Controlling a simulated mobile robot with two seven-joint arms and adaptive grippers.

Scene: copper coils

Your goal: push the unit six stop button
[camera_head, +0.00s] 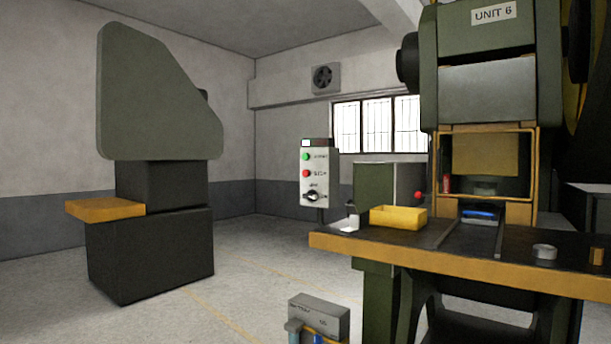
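A grey control box (329,178) stands on a post left of the machine labelled UNIT 6 (493,13). Its face has a green button (306,156) at the top and a red button (306,173) below it, with small lettering beside it that looks like STOP. A black knob (314,196) sits under the red button. The front of the box is unobstructed. Neither of my grippers shows in the head view.
The press table (400,254) juts out at the right, with a yellow bin (398,217) on it. A green machine (150,100) stands at the left. A small grey box (319,314) is low at the front. Open floor (250,260) lies between the machines.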

